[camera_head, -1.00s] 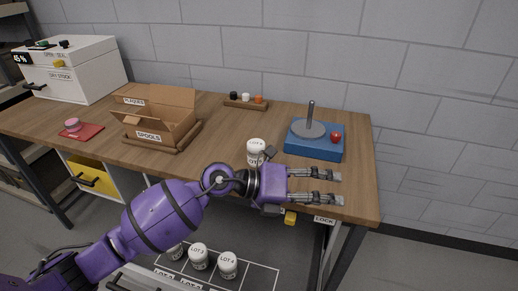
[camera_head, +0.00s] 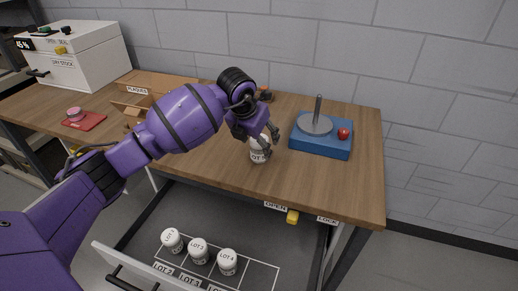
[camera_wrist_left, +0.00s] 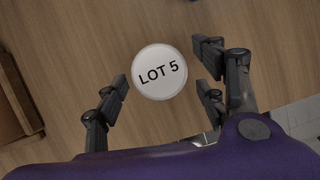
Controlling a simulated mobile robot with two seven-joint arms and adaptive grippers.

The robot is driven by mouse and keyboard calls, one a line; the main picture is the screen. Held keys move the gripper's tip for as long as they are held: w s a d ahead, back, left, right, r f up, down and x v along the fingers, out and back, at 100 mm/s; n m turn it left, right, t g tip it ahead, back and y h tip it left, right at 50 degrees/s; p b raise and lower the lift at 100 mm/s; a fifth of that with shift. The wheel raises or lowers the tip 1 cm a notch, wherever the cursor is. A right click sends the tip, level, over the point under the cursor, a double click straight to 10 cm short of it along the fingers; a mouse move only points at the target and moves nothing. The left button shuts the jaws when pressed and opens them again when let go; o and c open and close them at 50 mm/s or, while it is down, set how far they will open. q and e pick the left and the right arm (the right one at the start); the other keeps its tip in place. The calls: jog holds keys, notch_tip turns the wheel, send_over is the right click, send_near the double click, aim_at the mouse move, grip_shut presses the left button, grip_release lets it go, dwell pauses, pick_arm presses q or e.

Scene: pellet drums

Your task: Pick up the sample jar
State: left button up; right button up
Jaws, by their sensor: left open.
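The sample jar (camera_head: 259,154) is white with a lid, and stands upright on the wooden table near its front edge. In the left wrist view its round lid (camera_wrist_left: 160,72) reads "LOT 5". My left gripper (camera_head: 263,140) points down over the jar, with its fingers open. In the wrist view the open fingers of my left gripper (camera_wrist_left: 164,82) lie on both sides of the lid, with visible gaps. The fingers partly cover the jar in the head view. My right gripper is not in view.
An open drawer (camera_head: 255,246) below holds several white lot jars. A blue base (camera_head: 320,146) with a grey disc, post and red knob stands right of the jar. My arm partly hides a cardboard box (camera_head: 150,84). A red mat (camera_head: 84,121) lies at left.

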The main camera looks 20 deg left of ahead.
pick_arm(q)
jog(key=x, duration=0.2)
jog(key=shift+w+f, duration=0.25)
jog(key=shift+s+r, duration=0.1)
jog(key=c, duration=1.1)
jog(key=shift+c, duration=0.9)
